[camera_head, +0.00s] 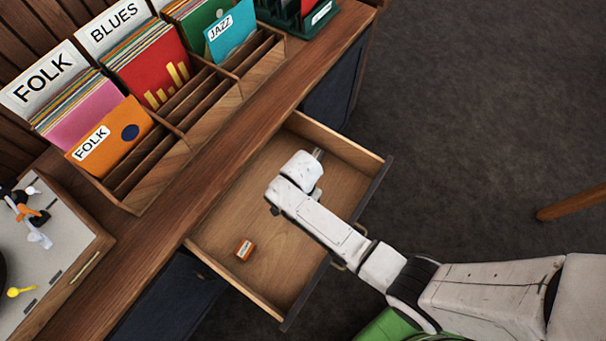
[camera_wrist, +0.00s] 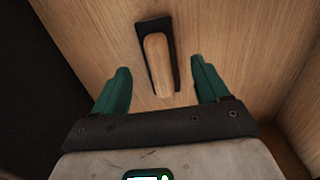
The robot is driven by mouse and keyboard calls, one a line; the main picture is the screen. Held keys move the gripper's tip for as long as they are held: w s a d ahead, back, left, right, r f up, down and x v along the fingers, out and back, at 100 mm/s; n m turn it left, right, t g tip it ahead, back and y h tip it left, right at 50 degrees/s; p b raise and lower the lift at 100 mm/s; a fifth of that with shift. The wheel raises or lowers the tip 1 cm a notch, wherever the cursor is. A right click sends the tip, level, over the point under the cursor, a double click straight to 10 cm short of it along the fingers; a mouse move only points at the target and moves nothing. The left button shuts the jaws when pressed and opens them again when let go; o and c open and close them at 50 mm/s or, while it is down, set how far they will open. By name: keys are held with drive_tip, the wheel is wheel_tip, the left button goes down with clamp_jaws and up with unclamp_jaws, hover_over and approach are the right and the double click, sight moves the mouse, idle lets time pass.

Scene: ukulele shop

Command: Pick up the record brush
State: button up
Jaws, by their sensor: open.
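The record brush (camera_wrist: 159,62), with a pale wooden body and a black backing or pad, lies on the wooden drawer floor in the wrist view. My gripper (camera_wrist: 159,74) has two green fingers, spread apart. The near end of the brush lies between the fingers in the picture, with a gap on each side; the height above it is hard to tell. In the head view my arm reaches down into the open drawer (camera_head: 215,232), and the brush and fingertips are hidden behind the arm.
The drawer walls stand close around my gripper. Above the drawer, the wooden counter (camera_head: 240,130) holds a record rack (camera_head: 190,137) and a turntable (camera_head: 62,225) at left.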

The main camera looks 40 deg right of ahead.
drive_tip(key=shift+f, duration=1.75)
drive_tip(key=c, duration=1.2)
drive_tip(key=shift+o, duration=0.2)
drive_tip(key=shift+r, duration=0.15)
wheel_tip(320, 180, up, 10)
drive_tip(key=shift+f+p, duration=0.1)
drive_tip(key=shift+p, duration=0.2)
